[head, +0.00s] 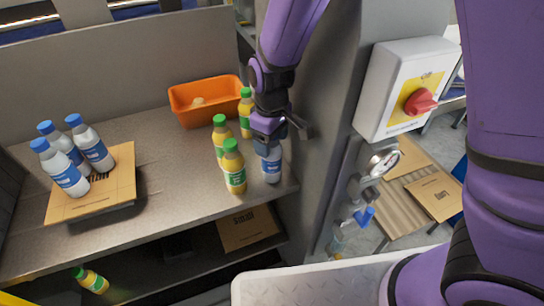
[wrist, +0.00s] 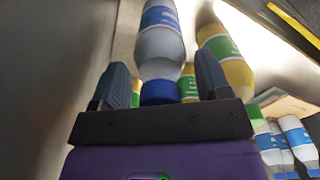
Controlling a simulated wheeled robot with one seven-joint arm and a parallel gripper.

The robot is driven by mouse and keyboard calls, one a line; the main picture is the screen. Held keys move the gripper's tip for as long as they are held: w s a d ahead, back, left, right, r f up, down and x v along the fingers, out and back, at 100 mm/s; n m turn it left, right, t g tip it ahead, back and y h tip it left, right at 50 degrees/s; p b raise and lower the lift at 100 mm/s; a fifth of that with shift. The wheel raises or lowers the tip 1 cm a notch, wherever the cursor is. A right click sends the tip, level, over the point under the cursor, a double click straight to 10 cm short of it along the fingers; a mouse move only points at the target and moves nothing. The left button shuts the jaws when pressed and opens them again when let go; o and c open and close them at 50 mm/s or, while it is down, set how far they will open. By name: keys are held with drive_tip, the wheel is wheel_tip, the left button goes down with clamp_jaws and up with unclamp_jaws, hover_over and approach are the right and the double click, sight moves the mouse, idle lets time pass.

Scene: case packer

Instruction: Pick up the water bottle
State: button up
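A water bottle (head: 272,166) with a white body and blue label stands upright near the front right end of the shelf. My gripper (head: 270,142) is right above it and hides its top. In the wrist view, the same bottle (wrist: 160,45) has its blue cap between the two fingers of my gripper (wrist: 163,82). Gaps show on both sides of the cap, so the fingers are open. Several more water bottles (head: 66,175) stand together on a cardboard-topped stack at the left.
Several yellow juice bottles with green caps (head: 235,172) stand close to the left of the water bottle. An orange bin (head: 190,105) is behind them. A grey machine wall (head: 315,130) is close on the right, with a red-knob switch box (head: 395,95).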

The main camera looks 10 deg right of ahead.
drive_tip(key=c, duration=1.1)
drive_tip(key=shift+o, duration=0.2)
drive_tip(key=shift+r, duration=0.15)
